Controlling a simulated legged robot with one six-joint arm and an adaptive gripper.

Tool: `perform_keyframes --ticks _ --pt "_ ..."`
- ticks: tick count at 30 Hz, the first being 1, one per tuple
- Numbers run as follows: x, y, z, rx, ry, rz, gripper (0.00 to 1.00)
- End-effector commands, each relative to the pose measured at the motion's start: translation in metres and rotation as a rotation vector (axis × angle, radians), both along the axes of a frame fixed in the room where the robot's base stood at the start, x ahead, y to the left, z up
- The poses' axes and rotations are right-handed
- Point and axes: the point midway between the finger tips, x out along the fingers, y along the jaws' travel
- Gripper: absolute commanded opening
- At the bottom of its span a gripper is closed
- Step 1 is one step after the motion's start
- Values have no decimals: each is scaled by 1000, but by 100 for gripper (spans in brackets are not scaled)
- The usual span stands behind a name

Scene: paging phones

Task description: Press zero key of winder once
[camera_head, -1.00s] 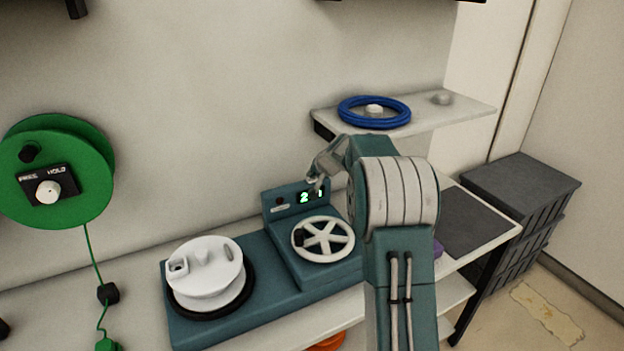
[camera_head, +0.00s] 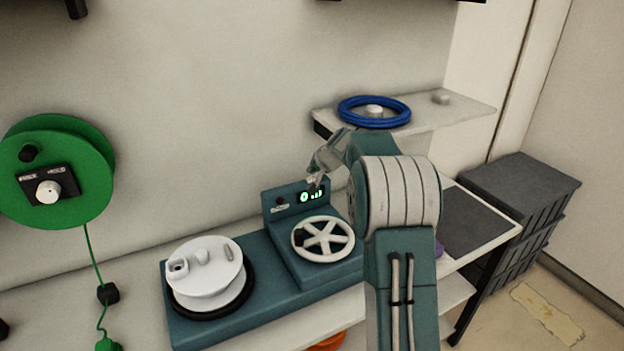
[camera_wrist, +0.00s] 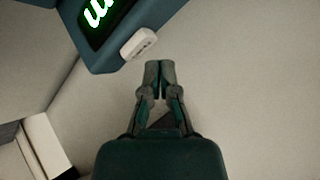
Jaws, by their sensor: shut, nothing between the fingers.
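The winder (camera_head: 290,270) is a teal machine on the bench, with a white spoked handwheel (camera_head: 323,239) and an upright panel. Its lit green display (camera_head: 311,197) shows a 0 at left, then smaller marks. In the wrist view, the display (camera_wrist: 102,12) is partly cut off. In the head view, my gripper (camera_head: 316,176) is over the panel's top edge.
A white reel (camera_head: 206,272) sits on the winder's left part. A green reel (camera_head: 55,170) is at the wall on the left. A shelf (camera_head: 460,110) with a blue coil (camera_head: 374,112) is behind my arm. Dark crates (camera_head: 520,195) stand at right.

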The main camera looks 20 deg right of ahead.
Motion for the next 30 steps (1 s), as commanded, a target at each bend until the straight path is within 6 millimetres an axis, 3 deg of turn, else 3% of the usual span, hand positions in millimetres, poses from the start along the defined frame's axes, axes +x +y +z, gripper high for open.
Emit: perform_keyframes --ticks 8,24,30 --pt "0 0 2 0 -1 0 0" --pt "0 0 46 0 -1 0 0" --pt "0 0 50 1 1 0 0"
